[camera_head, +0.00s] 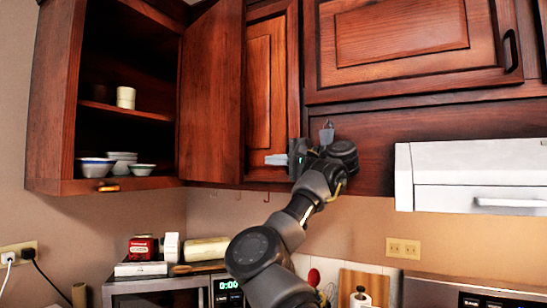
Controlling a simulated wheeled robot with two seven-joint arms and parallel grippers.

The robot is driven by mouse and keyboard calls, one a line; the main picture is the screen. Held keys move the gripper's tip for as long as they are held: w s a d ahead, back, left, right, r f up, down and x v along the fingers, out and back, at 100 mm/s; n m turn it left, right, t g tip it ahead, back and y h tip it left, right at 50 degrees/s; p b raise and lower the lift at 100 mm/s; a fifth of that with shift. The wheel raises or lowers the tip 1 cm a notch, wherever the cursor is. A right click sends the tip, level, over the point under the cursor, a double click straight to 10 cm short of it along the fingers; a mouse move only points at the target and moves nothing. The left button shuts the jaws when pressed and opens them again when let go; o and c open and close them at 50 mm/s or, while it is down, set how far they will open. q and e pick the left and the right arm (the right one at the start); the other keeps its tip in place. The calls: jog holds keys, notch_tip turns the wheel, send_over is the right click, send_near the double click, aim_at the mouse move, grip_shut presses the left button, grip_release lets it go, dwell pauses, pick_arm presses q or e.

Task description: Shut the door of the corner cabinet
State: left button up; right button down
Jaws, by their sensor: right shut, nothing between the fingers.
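The corner cabinet (60,100) hangs at the upper left with its inside exposed. Its dark wood door (211,95) stands open at the right of the opening, seen at a steep angle. My right gripper (277,160) is shut and empty, with its fingers pointing left. It is in front of the lower part of a narrow wood panel (259,90), to the right of the open door's edge. A gap shows between the fingertips and the door in the picture; the depth between them is hard to tell. My left gripper is out of view.
Bowls (97,167) and cups (125,97) stand on the cabinet's shelves. A closed upper cabinet (410,45) and a white range hood (470,175) are at the right.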

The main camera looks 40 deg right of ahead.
jog(key=p+x, duration=0.3)
jog(key=x, duration=0.4)
jog(key=shift+w+p, duration=0.2)
jog(key=shift+p, duration=0.15)
jog(key=shift+a, duration=0.2)
